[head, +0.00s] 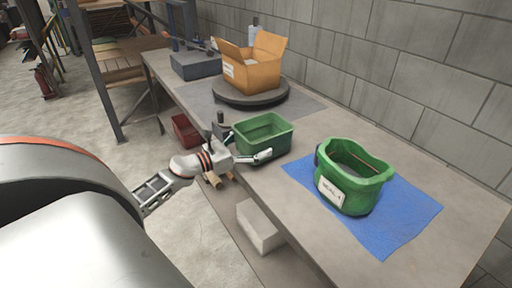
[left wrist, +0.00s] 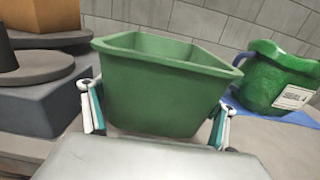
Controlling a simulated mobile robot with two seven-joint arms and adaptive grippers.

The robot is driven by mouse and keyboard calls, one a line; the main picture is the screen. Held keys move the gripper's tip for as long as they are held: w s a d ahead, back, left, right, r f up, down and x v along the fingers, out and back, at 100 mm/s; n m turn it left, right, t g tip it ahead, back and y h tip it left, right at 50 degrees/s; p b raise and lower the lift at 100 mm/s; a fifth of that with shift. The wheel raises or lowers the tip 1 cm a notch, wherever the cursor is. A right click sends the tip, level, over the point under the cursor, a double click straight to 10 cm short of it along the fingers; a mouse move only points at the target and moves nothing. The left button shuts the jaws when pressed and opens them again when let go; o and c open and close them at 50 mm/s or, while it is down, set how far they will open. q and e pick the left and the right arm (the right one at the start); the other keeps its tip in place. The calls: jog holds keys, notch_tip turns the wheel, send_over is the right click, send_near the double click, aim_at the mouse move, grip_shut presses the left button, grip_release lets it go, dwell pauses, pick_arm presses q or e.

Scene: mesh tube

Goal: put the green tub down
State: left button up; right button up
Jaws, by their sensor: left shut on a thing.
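The green tub (head: 268,135) is an open, rectangular, tapered container, upright at the left front edge of the table. It also fills the middle of the left wrist view (left wrist: 160,95). My left gripper (head: 242,140) is shut on it, with one finger on either side of its walls. The tub looks empty in the head view. Its underside is hidden, so I cannot tell whether it touches the table. My right gripper is in neither view.
A green bag-like container (head: 345,190) with a white label stands on a blue mat (head: 410,215) to the right. An orange-brown box (head: 255,65) sits on a dark round turntable (head: 250,97) behind. Bare grey table (head: 290,205) lies in front of the mat. A concrete block wall (head: 400,70) runs along the back.

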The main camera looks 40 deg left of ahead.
pick_arm(q)
jog(key=shift+f, duration=0.75)
jog(key=o, duration=1.5)
jog(key=shift+r, duration=0.1)
jog(key=shift+r, duration=0.1)
